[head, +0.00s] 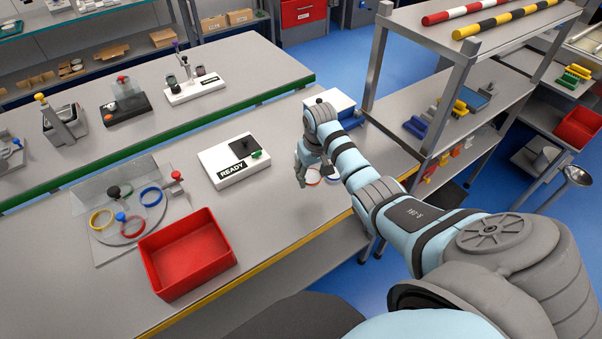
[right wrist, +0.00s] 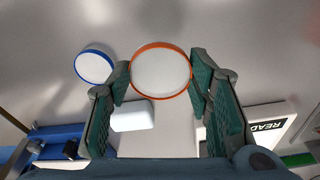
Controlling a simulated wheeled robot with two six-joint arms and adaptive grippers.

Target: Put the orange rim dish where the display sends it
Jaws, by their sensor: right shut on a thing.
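The orange rim dish (right wrist: 161,45) has a pale inside and sits between the pads of my right gripper (right wrist: 161,82), which is shut on its rim. In the head view my right gripper (head: 307,172) is low over the near table, its fingers partly hidden by the arm; the orange rim dish (head: 313,177) shows there. I cannot tell whether the dish touches the table. A white box with a display reading READY (head: 233,171) stands left of the gripper. It has a dark square and a green knob on top. My left gripper is not in view.
A blue rim dish (right wrist: 94,66) lies beside the orange one. A red tub (head: 187,255) stands at the table's front left. Behind it, a clear-panelled fixture (head: 113,190) holds yellow, red and blue rings. A shelf rack (head: 455,90) stands to the right.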

